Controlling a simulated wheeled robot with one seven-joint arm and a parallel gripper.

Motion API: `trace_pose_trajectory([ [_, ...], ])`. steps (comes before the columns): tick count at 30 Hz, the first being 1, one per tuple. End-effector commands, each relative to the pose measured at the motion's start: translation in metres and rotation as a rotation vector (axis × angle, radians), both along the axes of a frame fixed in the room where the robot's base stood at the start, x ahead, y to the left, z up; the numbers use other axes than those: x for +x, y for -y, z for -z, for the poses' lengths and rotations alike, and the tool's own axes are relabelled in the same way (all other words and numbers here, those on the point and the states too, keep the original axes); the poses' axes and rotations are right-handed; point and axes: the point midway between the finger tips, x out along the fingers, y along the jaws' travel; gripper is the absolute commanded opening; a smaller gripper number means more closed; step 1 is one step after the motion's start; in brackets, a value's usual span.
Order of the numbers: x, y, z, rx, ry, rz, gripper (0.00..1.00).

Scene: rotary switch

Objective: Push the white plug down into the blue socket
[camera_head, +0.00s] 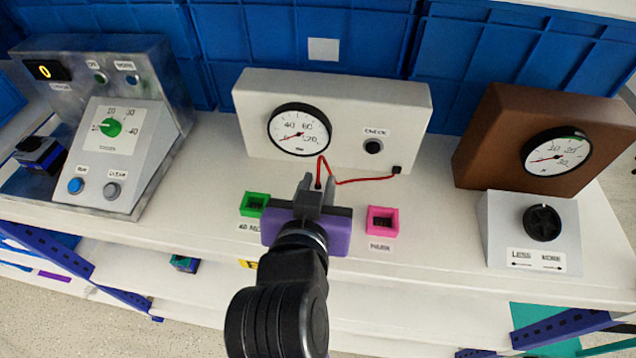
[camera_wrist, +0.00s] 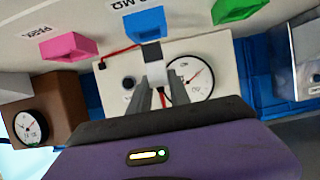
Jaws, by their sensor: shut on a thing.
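My gripper (camera_head: 315,190) is shut on the white plug. In the wrist view the white plug (camera_wrist: 155,72), with a dark end, sits between my gripper's fingertips (camera_wrist: 154,80). The blue socket (camera_wrist: 145,22) shows in the wrist view, where the plug's dark end lines up with its near edge. I cannot tell how large the gap is, but the plug does not appear inside the socket. In the head view my gripper and wrist hide the blue socket and most of the plug. A red wire (camera_head: 365,180) runs to the plug.
A green socket (camera_head: 254,204) and a pink socket (camera_head: 382,221) stand on either side of my gripper. Behind is a grey gauge box (camera_head: 345,98). A switch panel (camera_head: 125,150) stands left; a brown gauge box (camera_head: 510,110) and dial box (camera_head: 530,250) stand right.

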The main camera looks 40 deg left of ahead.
Motion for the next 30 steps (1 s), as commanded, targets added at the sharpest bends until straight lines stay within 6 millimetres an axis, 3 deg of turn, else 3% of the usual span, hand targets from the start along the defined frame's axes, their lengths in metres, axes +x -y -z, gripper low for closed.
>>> trace_pose_trajectory([
  [30, 0.0001, 0.0000, 0.0082, 0.000, 0.000, 0.000, 0.00],
])
